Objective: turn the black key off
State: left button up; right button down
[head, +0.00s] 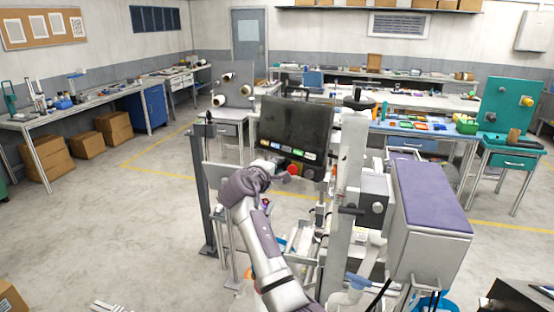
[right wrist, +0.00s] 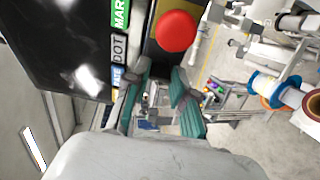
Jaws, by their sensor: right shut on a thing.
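My right gripper (head: 272,168) is at the lower edge of the dark screen panel (head: 297,122), left of the red button (head: 292,170). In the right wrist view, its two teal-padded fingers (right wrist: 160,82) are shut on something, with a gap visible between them. The black key itself cannot be made out; the fingers hide the place at their tips. The red button (right wrist: 176,31) is close beyond the fingertips, and the labelled buttons (right wrist: 118,47) are beside the left finger. My left gripper is not in view.
The machine's grey upright (head: 345,195) and a purple-topped box (head: 432,200) stand right of my arm. Workbenches (head: 70,112) and cardboard boxes (head: 88,145) line the left wall. Open floor (head: 110,220) lies to the left.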

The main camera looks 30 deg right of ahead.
jog(key=shift+r, duration=0.1)
dwell(0.5)
jog(key=c, duration=1.2)
grip_release()
jog(key=shift+c, duration=0.2)
jog(key=shift+a, duration=0.1)
jog(key=v, duration=1.2)
jog(key=shift+w, duration=0.1)
